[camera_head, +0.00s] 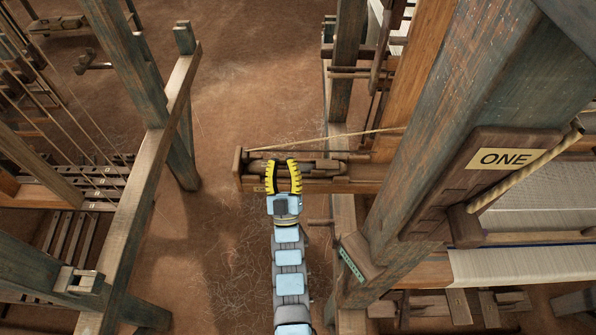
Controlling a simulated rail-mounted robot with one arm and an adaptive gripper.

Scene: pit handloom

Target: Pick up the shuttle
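A long brown wooden piece, which looks like the shuttle (322,164), lies in the open shuttle box (240,172) at the left end of the loom's beam. Its wood is close in colour to the box, so its outline is hard to make out. My gripper (282,163) has two curved yellow-and-black fingers. It reaches over the front wall of the box, and its fingertips are apart near the left part of the shuttle. Whether the fingers touch the shuttle cannot be told from this view.
A cord (325,140) runs above the box to the loom. The loom's heavy post (440,130) with the "ONE" label (505,158) stands at right, near white cloth (520,265). Another wooden frame (150,200) stands at left. Bare earth floor (225,80) lies between.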

